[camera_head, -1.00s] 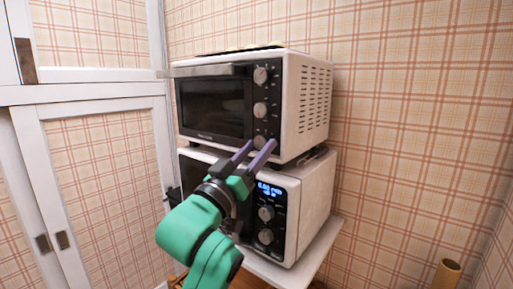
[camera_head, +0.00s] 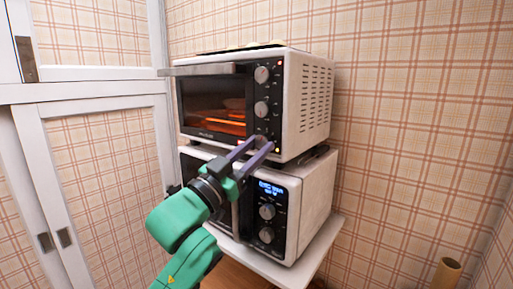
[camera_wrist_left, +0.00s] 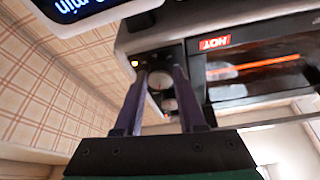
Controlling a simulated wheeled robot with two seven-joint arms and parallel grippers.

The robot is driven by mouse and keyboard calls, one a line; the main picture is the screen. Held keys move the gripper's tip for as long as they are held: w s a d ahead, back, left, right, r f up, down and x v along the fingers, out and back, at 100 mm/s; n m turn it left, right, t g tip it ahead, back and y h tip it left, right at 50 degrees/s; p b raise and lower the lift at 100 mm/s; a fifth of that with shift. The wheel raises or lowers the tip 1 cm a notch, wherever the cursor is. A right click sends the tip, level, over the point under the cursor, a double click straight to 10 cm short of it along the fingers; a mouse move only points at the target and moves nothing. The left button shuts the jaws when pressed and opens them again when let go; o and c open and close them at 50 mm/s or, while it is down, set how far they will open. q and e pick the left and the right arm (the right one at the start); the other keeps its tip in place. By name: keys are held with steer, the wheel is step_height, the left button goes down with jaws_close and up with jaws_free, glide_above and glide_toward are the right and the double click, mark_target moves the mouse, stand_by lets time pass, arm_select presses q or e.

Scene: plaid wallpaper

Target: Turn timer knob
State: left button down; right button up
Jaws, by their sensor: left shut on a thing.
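The white toaster oven (camera_head: 305,100) sits on top of another appliance. Its dark control panel has a column of three knobs, and the lowest is the timer knob (camera_wrist_left: 160,80). My left gripper (camera_head: 266,143) has its two purple fingers on either side of this knob, shut on it. The wrist view, which looks upside down, shows the knob between the fingertips. In the head view the fingers partly hide the knob. The oven window (camera_head: 215,105) glows orange, with heating bars lit inside. Small indicator lights (camera_head: 278,150) are lit on the panel. My right gripper is in neither view.
A white microwave (camera_head: 310,200) with a lit blue display stands below the oven on a white shelf (camera_head: 320,250). White-framed cupboard doors (camera_head: 105,190) are at the left. A tan cylinder (camera_head: 446,273) stands at the lower right. Plaid wall fills the right side.

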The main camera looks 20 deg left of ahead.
arm_select(q)
steer(key=shift+a+r+m+g+h+p, duration=0.15)
steer(key=shift+m+g+h+p, duration=0.4)
steer(key=shift+m, duration=1)
steer(key=shift+a+m+g+h+p, duration=0.1)
steer(key=shift+m+g+h+p, duration=0.4)
steer(key=shift+m, duration=1.05)
steer(key=shift+h, duration=0.35)
steer(key=c, duration=0.5)
jaws_free()
steer(key=shift+w, duration=0.1)
steer(key=shift+g, duration=0.25)
